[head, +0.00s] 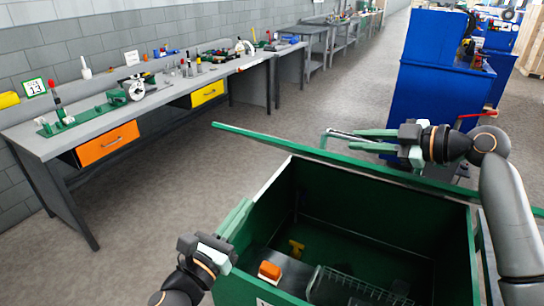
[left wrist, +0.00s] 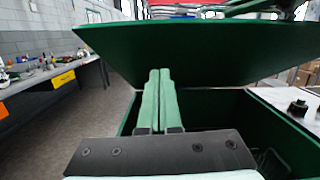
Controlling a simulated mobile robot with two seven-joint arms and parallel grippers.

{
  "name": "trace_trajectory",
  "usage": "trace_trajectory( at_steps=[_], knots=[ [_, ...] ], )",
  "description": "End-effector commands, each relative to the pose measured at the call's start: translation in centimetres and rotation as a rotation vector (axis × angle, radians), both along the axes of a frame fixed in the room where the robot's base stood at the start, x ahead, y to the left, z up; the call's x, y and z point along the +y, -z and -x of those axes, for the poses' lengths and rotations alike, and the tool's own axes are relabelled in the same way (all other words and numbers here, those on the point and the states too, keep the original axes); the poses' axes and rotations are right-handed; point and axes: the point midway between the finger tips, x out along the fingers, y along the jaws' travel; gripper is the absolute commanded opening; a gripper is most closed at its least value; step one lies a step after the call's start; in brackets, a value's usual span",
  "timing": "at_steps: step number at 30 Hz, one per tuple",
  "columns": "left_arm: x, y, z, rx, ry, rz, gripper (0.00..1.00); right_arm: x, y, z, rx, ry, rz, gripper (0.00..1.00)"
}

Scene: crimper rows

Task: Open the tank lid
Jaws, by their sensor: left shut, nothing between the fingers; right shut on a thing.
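The green tank (head: 262,220) is open at the top, and its interior shows. Its green lid (head: 290,146) is raised and seen nearly edge-on in the head view. In the left wrist view the lid (left wrist: 200,48) slants up above the tank (left wrist: 225,100), with a gap between them. My left gripper (head: 240,212) is shut and empty by the tank's near left corner; its closed fingers (left wrist: 160,78) show against the lid.
Inside the tank are an orange block (head: 269,271), a yellow piece (head: 296,247) and a wire basket (head: 350,288). A workbench (head: 60,141) with tools runs along the left wall. Blue cabinets (head: 430,85) stand at the back right. The floor between is clear.

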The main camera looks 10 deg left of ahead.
Motion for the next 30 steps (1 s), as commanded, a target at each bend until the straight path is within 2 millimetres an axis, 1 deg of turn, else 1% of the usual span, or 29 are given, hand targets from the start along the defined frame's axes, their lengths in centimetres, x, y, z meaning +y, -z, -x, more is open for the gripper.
trace_trajectory(
  at_steps=[1,4,8,14,22,24,30],
  knots=[
    [-0.1,-0.4,-0.1,-0.02,-0.001,-0.028,0.0,-0.2,0.4,-0.1,0.007,0.005,0.006,0.0],
    [-0.2,-0.8,-0.4,-0.035,-0.004,-0.053,0.0,-0.2,0.4,-0.1,0.007,0.005,0.007,0.0],
    [-0.6,-1.1,-1.7,-0.038,-0.006,-0.054,0.0,-0.2,0.4,-0.1,0.007,0.005,0.007,0.0],
    [-1.6,-1.6,-4.9,-0.037,-0.005,-0.05,0.0,-0.2,0.4,-0.1,0.007,0.005,0.007,0.0],
    [-3.3,-2.5,-9.8,-0.035,-0.005,-0.049,0.0,-0.2,0.4,-0.1,0.007,0.005,0.007,0.0],
    [-3.4,-3.6,-10.3,-0.038,-0.004,-0.051,0.0,-0.2,0.4,-0.1,0.007,0.005,0.007,0.0],
    [-3.8,-5.2,-11.3,-0.034,-0.004,-0.05,0.0,-0.2,0.4,-0.1,0.006,0.005,0.007,0.0]
  ],
)
